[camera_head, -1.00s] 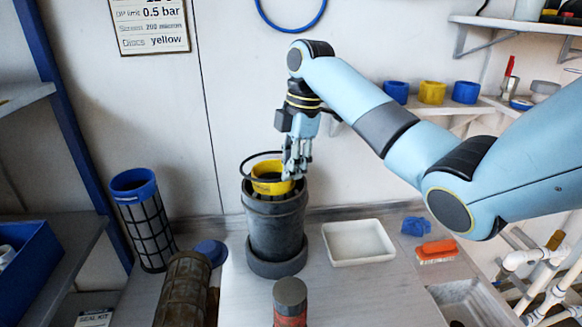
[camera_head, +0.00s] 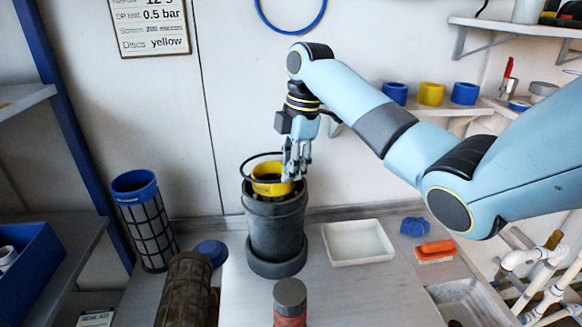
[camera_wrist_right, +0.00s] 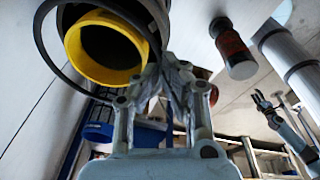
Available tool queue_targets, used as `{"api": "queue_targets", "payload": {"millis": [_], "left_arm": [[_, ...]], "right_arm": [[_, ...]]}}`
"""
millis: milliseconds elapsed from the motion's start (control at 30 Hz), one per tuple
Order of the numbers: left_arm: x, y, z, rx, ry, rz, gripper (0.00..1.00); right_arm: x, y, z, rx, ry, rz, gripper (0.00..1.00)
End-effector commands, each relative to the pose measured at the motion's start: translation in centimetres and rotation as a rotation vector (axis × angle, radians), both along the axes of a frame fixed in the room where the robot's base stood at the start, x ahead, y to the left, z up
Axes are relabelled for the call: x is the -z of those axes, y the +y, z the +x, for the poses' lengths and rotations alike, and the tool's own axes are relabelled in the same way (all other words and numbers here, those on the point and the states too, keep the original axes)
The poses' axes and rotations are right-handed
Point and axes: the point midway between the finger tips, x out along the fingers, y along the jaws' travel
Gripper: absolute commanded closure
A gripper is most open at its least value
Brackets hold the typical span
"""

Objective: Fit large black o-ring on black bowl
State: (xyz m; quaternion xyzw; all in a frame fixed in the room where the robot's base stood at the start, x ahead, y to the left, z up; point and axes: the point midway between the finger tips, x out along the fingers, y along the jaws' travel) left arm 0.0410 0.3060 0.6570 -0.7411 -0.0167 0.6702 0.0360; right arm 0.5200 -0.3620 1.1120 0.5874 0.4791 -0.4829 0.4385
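The black bowl (camera_head: 277,232) is a dark upright cylinder on the bench, with a yellow collar (camera_head: 268,188) at its open top. The large black o-ring (camera_head: 247,165) is tilted above the bowl's rim, looping around the yellow collar; it also shows in the right wrist view (camera_wrist_right: 42,48). My right gripper (camera_head: 294,178) is shut on the o-ring's right side, just above the bowl's rim. The fingers hide the gripped part. My left gripper (camera_wrist_right: 268,104) is outside the head view; in the right wrist view it appears small, empty and with its fingers apart.
A white tray (camera_head: 333,262), a blue cloth (camera_head: 414,227) and an orange brush (camera_head: 436,250) lie right of the bowl. A red cylinder with a grey cap (camera_head: 290,292) stands in front. Mesh filters (camera_head: 147,230) and a blue disc (camera_head: 211,252) are to the left.

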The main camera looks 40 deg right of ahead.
Motion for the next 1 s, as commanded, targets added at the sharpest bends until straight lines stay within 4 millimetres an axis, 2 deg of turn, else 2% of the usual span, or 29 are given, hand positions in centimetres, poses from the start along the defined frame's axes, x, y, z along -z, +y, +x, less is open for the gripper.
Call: {"api": "queue_targets", "payload": {"millis": [1000], "left_arm": [[-0.89,0.02,-0.06,0.0,0.001,0.0,0.63]], "right_arm": [[0.02,-0.01,0.01,0.0,0.0,0.0,1.0]]}}
